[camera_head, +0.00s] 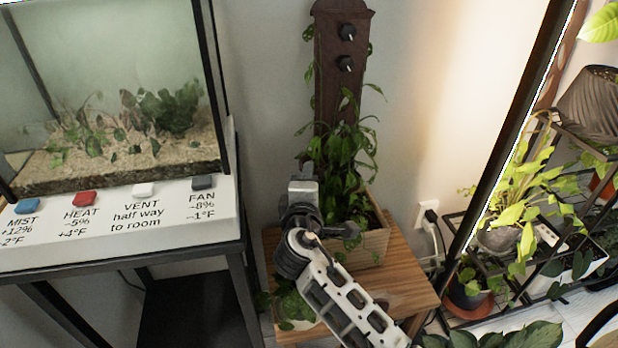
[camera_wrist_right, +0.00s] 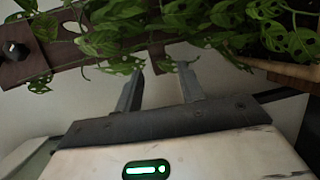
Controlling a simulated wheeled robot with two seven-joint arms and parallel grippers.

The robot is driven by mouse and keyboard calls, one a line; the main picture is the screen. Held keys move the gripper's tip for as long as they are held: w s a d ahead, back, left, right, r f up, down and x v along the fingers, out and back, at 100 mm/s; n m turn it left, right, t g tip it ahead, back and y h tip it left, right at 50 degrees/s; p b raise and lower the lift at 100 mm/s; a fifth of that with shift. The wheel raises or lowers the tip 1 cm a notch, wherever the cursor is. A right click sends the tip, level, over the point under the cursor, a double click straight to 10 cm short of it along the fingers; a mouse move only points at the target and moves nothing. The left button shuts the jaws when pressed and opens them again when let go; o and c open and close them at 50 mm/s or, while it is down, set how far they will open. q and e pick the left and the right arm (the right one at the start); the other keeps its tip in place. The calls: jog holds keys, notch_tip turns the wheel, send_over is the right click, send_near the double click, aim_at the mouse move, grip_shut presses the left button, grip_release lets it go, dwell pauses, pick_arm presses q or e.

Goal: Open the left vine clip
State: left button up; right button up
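A dark brown wooden board (camera_head: 336,95) stands upright against the wall, with a leafy vine (camera_head: 345,150) climbing it from a wooden planter (camera_head: 368,245). The board crosses the top of the right wrist view (camera_wrist_right: 65,52), with vine leaves (camera_wrist_right: 195,15) in front. I cannot make out the left vine clip for certain; leaves cover much of the board. My right gripper is just in front of the board's lower left side in the head view; its fingers (camera_wrist_right: 160,68) are apart and empty, pointing at the board below the leaves. My left gripper is out of view.
Two dark knobs (camera_head: 347,32) sit high on the board. A glass terrarium (camera_head: 120,90) stands at left above a white panel (camera_head: 110,225) with several coloured buttons. The planter rests on a wooden table (camera_head: 405,285). A black plant rack (camera_head: 490,290) stands right.

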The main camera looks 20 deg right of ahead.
jog(key=v, duration=0.5)
jog(key=shift+s+a, duration=0.2)
jog(key=shift+s, duration=0.05)
